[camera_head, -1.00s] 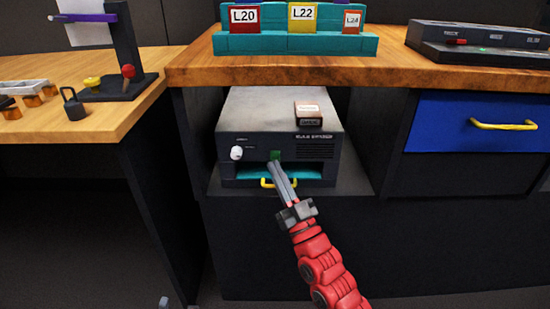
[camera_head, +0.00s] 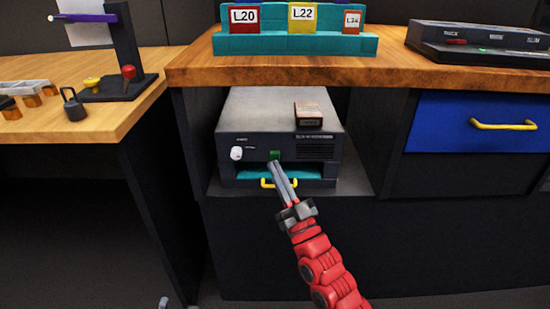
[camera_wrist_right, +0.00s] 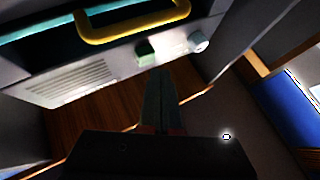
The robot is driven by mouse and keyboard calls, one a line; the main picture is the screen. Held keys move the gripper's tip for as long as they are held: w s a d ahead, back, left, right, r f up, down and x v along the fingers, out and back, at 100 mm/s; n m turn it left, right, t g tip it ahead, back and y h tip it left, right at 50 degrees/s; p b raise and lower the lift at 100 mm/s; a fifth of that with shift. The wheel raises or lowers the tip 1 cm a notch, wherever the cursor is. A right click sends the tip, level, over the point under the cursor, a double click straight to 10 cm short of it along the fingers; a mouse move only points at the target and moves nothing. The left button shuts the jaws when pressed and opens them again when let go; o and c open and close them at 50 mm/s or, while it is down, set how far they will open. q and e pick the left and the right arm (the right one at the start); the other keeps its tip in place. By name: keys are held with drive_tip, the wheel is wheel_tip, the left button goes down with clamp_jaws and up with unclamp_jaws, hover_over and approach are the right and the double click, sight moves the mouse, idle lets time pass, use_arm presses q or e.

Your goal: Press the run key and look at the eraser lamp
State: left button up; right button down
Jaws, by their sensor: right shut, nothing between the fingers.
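The eraser (camera_head: 245,145) is a grey box in the cubby under the wooden bench top. Its front has a white round knob (camera_head: 237,153), a small green key (camera_head: 275,155) and a teal drawer with a yellow handle (camera_head: 265,183). I cannot pick out a separate lamp. My right gripper (camera_head: 275,166) is shut and empty, its fingertips just below the green key in the head view. In the right wrist view the green key (camera_wrist_right: 145,50) lies just beyond the fingertips (camera_wrist_right: 159,70), and a gap shows between them. My left gripper is not in view.
A small brown box (camera_head: 309,114) sits on the eraser. A teal rack (camera_head: 350,45) with labelled cards and a dark device (camera_head: 470,45) stand on the bench. A blue drawer (camera_head: 440,120) is at right. Dark cubby walls flank the eraser.

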idle(0.4)
drive_tip(key=shift+w+b, duration=0.45)
drive_tip(key=shift+b, duration=0.05)
drive_tip(key=shift+w+b, duration=0.5)
drive_tip(key=shift+b, duration=0.1)
idle(0.6)
drive_tip(key=shift+s, duration=0.1)
drive_tip(key=shift+s+p, duration=0.8)
drive_tip(key=shift+p, duration=0.05)
drive_tip(key=shift+s, duration=0.1)
